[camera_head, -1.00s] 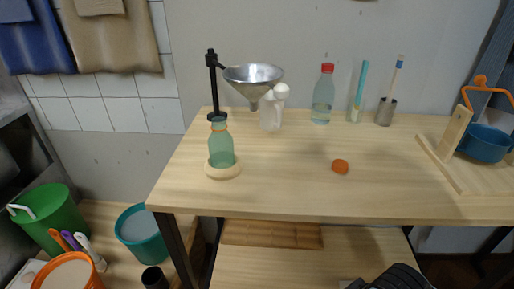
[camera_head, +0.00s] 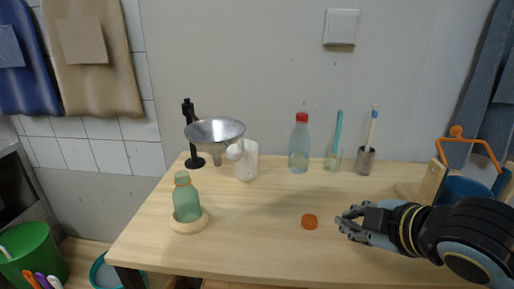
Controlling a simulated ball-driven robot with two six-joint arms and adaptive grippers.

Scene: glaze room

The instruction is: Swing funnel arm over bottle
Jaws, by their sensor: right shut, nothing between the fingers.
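The metal funnel (camera_head: 215,131) hangs on a short arm from a black upright post (camera_head: 190,130) at the back left of the table. It sits behind and to the right of the green glass bottle (camera_head: 186,200), not above it. The bottle stands upright on a round wooden base (camera_head: 189,223). An orange cap (camera_head: 309,222) lies on the table. My right gripper (camera_head: 342,221) is shut and empty, just right of the cap and apart from the funnel and bottle. My left gripper is not in view.
A red-capped clear bottle (camera_head: 299,145), a glass with a stick (camera_head: 333,158) and a metal cup with a brush (camera_head: 364,160) line the back. A blue pot (camera_head: 463,190) is at right. The table's front middle is clear.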

